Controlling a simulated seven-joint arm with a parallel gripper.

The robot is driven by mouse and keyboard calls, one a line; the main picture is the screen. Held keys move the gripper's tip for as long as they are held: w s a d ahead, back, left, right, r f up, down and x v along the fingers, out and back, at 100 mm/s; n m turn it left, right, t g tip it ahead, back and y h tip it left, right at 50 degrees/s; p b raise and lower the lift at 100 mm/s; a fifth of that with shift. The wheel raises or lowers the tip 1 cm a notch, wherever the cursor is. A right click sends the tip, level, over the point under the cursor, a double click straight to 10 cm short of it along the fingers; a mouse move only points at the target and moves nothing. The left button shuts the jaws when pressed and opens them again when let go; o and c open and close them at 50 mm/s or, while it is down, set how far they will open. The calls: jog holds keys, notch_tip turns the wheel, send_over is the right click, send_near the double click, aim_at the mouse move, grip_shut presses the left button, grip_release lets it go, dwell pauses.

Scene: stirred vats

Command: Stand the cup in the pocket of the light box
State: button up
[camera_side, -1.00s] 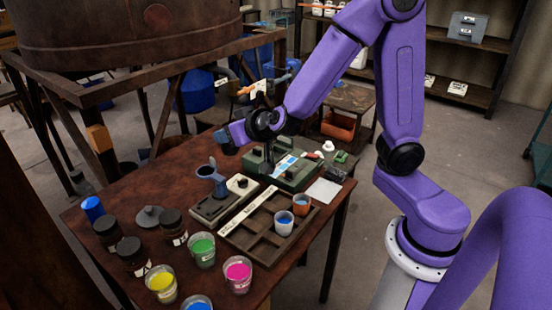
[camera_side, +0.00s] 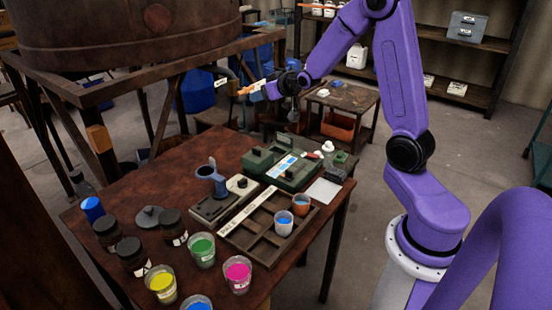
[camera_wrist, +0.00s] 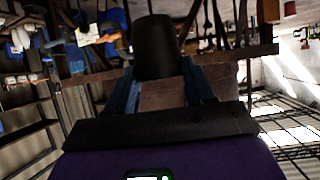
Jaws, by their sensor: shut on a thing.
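My gripper (camera_wrist: 160,88) is shut on a dark cylinder (camera_wrist: 155,45), which sits between its blue fingers in the wrist view. In the side view my gripper (camera_side: 281,90) is up in the air beyond the table's far edge; what it holds is too small to make out there. The green box (camera_side: 292,174) with a pale strip, likely the light box, stands at the back of the table. A pale cup with blue liquid (camera_side: 284,226) and an orange cup (camera_side: 301,206) stand in the tray. I cannot tell which cup is the task's.
The brown compartment tray (camera_side: 244,236) lies in front of the green box. Cups of yellow (camera_side: 161,284), green (camera_side: 202,251) and magenta (camera_side: 237,277) liquid and dark jars (camera_side: 132,257) crowd the front left. The table's back left (camera_side: 190,155) is clear.

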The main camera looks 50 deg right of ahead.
jog(key=s+d, duration=0.1)
jog(key=d, duration=0.5)
jog(key=shift+s+f, duration=0.1)
jog(key=shift+f, duration=10.25)
jog(key=shift+f, duration=0.15)
jog(key=o, duration=0.8)
